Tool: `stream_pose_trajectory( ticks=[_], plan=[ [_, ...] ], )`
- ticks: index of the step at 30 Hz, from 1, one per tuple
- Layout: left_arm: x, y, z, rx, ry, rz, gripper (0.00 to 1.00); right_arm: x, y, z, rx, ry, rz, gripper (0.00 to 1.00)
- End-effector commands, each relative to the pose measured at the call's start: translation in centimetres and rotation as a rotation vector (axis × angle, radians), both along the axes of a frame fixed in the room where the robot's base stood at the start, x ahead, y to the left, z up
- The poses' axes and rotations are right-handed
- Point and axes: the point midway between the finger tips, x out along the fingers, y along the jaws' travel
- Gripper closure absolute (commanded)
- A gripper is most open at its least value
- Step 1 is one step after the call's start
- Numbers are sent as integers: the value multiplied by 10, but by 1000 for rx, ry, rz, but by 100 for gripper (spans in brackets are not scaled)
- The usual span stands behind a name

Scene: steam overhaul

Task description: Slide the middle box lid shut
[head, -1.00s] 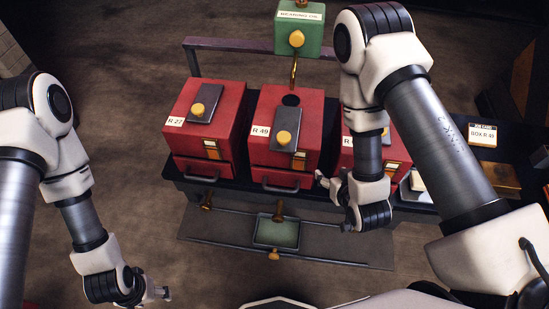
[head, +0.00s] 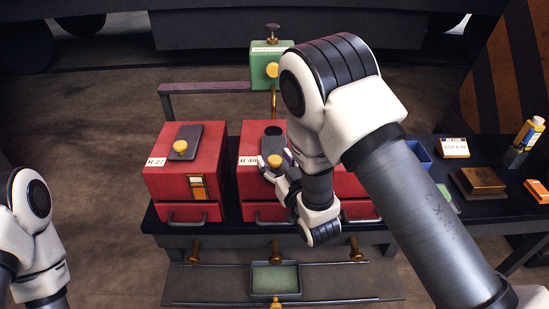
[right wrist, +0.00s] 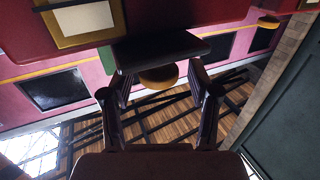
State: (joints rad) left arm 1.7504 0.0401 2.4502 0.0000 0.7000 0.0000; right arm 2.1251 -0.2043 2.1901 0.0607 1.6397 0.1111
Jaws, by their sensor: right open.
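The middle red box (head: 252,184), labelled R 49, stands on the dark bench. A round dark hole (head: 273,129) shows in its top behind the dark lid plate (head: 271,145). The lid's yellow knob (head: 275,161) is at my right gripper (head: 275,170). My right gripper is open, with a finger on either side of the knob. In the right wrist view the knob (right wrist: 158,77) and lid plate (right wrist: 160,48) lie between the spread fingers (right wrist: 153,88); I cannot tell whether they touch. My left arm shows at the left edge, its gripper out of frame.
A green oil container (head: 268,65) with a spout stands behind. A green tray (head: 275,279) sits low in front.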

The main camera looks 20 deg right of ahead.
Motion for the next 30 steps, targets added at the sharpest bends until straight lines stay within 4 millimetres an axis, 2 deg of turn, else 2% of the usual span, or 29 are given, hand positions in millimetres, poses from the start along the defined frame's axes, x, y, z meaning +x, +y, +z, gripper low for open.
stream_pose_trajectory(
  ticks=[3,8,9,14,20,30],
  plan=[
    [0,0,1,0,0,0,39,7,1,0,0,1,0,39],
    [0,0,1,0,0,0,39,7,1,0,0,1,-1,39],
    [0,0,1,0,0,0,39,7,1,0,0,1,-1,43],
    [0,0,1,0,0,0,39,7,1,0,0,1,-1,99],
    [0,0,-1,0,0,0,39,11,-1,-1,2,1,-2,100],
    [0,0,-16,0,0,0,39,69,-17,-2,1,-1,-1,100]
  ],
)
